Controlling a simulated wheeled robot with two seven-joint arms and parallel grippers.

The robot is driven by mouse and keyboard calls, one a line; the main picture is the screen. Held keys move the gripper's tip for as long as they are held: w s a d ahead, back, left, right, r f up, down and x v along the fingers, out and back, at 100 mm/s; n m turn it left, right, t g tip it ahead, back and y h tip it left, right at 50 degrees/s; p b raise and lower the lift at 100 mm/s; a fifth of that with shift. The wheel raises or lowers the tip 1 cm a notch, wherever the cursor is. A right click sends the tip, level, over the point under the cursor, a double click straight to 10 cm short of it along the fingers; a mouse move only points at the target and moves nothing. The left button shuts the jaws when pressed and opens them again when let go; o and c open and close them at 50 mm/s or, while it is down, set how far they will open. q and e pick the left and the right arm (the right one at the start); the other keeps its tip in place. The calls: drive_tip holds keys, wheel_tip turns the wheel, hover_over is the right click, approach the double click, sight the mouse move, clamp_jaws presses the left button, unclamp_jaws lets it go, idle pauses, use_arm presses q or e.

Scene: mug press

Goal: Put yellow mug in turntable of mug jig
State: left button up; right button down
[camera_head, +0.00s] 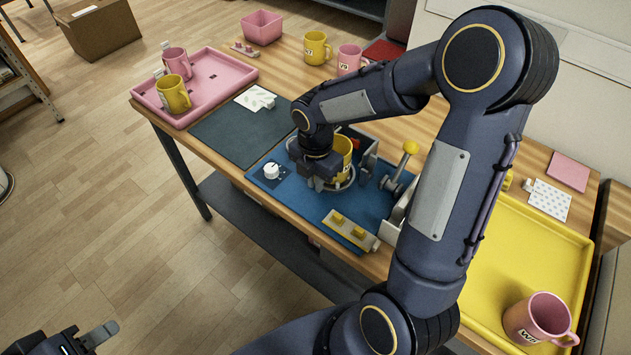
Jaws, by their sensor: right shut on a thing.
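A yellow mug (344,150) stands at the round turntable (347,184) of the blue mug jig (300,202), partly hidden by my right gripper. My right gripper (325,182) is shut on this mug, pointing down over the turntable. The mug looks upright and within the turntable's ring; its base is hidden, so I cannot tell whether it touches down. My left gripper (88,342) is at the bottom left over the floor, away from the table, cut by the picture edge; its opening is unclear.
A pink tray (215,75) holds a pink and a yellow mug. Two mugs stand behind. A yellow tray (520,250) holds a pink mug (538,318). My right arm hides much of the right side.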

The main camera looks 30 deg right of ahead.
drive_tip(key=shift+f, duration=0.45)
drive_tip(key=shift+f, duration=0.15)
drive_tip(key=c, duration=2)
unclamp_jaws()
drive_tip(key=shift+f, duration=0.1)
drive_tip(key=o, duration=0.5)
